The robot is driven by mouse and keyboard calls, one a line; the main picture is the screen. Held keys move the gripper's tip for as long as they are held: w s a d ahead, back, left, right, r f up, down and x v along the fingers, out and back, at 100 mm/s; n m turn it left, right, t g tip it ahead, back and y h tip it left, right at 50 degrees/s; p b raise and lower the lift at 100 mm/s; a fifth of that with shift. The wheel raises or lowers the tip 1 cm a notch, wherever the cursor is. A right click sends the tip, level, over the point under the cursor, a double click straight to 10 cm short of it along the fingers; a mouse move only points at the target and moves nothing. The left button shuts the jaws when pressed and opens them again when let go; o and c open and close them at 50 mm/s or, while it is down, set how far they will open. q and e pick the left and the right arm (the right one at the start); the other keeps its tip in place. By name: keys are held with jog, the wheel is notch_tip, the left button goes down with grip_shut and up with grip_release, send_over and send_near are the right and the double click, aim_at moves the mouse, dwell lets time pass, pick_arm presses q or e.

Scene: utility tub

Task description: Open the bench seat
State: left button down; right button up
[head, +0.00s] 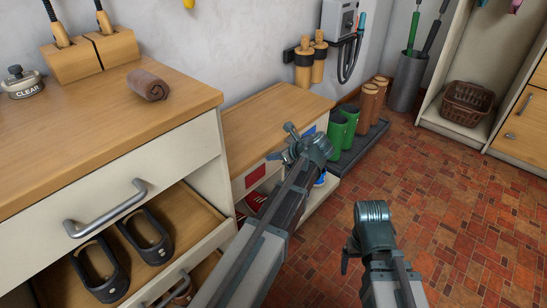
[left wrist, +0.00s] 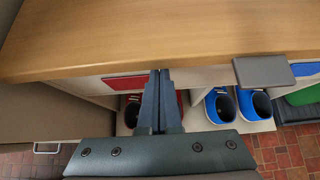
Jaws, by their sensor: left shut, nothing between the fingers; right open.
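The bench seat (head: 270,112) is the low unit with a flat wooden top against the wall, and it looks closed. The wooden top also fills the upper part of the left wrist view (left wrist: 150,40). A grey tab (left wrist: 262,70) sits on its front edge, to the right of my fingers. My left gripper (head: 283,150) is at the bench's front edge. Its fingers (left wrist: 158,100) are shut and empty, in front of the red panel (left wrist: 118,82). My right gripper (head: 347,258) is open over the floor, away from the bench; its fingers are mostly hidden.
Blue shoes (left wrist: 222,105) stand in the cubby under the bench. A cabinet with an open drawer (head: 190,205) of dark shoes stands to the left. Green boots (head: 340,132) stand on a dark tray right of the bench. Tiled floor (head: 450,220) is clear on the right.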

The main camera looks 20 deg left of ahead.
pick_arm(q)
jog(key=shift+r, duration=0.1)
dwell(0.3)
jog(key=w+a+r+g+h+p, duration=0.1)
jog(key=a+r+h+p, duration=0.15)
jog(key=r+p, duration=0.85)
jog(key=w+a+r+g+h+p, duration=0.15)
jog(key=r+h+p, duration=0.25)
jog(key=r+p, duration=0.75)
jog(key=w+a+r+h+p, duration=0.2)
jog(key=a+r+p, duration=0.2)
jog(key=a+p, duration=0.4)
jog(key=w+a+r+g+h+p, duration=0.1)
jog(key=w+a+r+p, duration=0.1)
jog(key=a+r+p, duration=0.2)
jog(key=shift+w+a+h+p, duration=0.35)
jog(key=shift+a+p, duration=1.5)
jog(key=shift+p, duration=0.3)
